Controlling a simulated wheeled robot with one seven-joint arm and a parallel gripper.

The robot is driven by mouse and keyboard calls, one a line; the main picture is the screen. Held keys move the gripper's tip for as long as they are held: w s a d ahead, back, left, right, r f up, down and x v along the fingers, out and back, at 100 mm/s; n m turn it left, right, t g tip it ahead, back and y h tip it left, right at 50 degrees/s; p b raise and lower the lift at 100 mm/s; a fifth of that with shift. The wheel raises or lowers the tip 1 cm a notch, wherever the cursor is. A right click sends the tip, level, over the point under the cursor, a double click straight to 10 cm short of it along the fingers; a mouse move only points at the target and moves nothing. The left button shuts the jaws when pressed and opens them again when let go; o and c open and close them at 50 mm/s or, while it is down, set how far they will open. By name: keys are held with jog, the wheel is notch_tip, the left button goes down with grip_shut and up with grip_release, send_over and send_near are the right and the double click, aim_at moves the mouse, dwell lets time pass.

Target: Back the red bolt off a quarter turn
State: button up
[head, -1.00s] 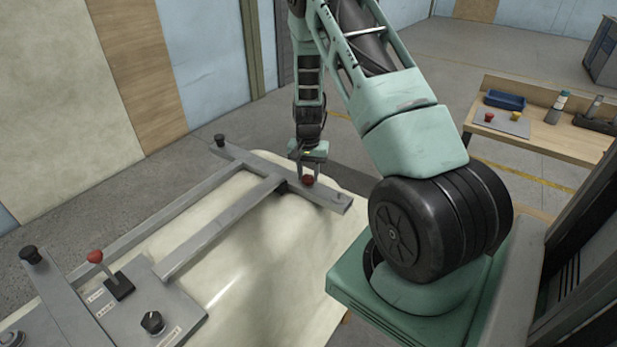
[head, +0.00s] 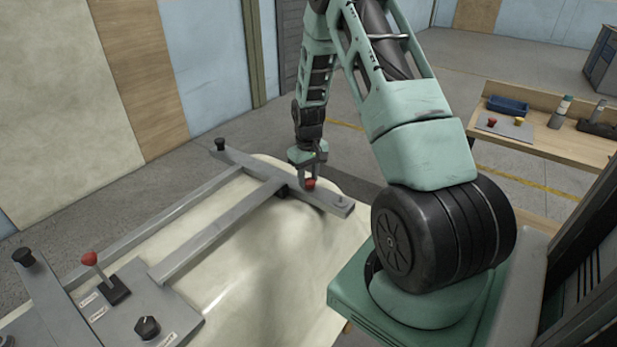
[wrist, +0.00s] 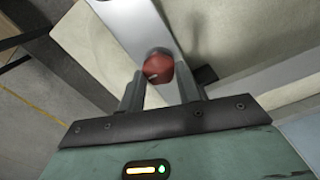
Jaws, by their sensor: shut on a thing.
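The red bolt (head: 310,184) is a round red head on the grey cross bar (head: 330,200), near its right end, on top of the cream tub shell (head: 255,255). My gripper (head: 309,179) comes down on it from above, one finger on each side of the head. In the wrist view the red bolt (wrist: 159,66) sits between the fingertips of my gripper (wrist: 160,78), with a small pale mark on its face. The gripper is shut on the bolt. The bolt's shank is hidden.
A red-knobbed lever (head: 91,260) and a black knob (head: 147,327) stand on the grey plate at the lower left. A wooden bench (head: 540,140) with a blue tray (head: 508,105) stands at the right.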

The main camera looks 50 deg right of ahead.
aim_at(308, 180)
jog(key=shift+n, duration=0.5)
jog(key=o, duration=1)
jog(key=shift+c, duration=0.2)
jog(key=shift+r, duration=0.15)
notch_tip(308, 180, up, 17)
jog(key=b, duration=0.2)
jog(key=shift+a+r, duration=0.1)
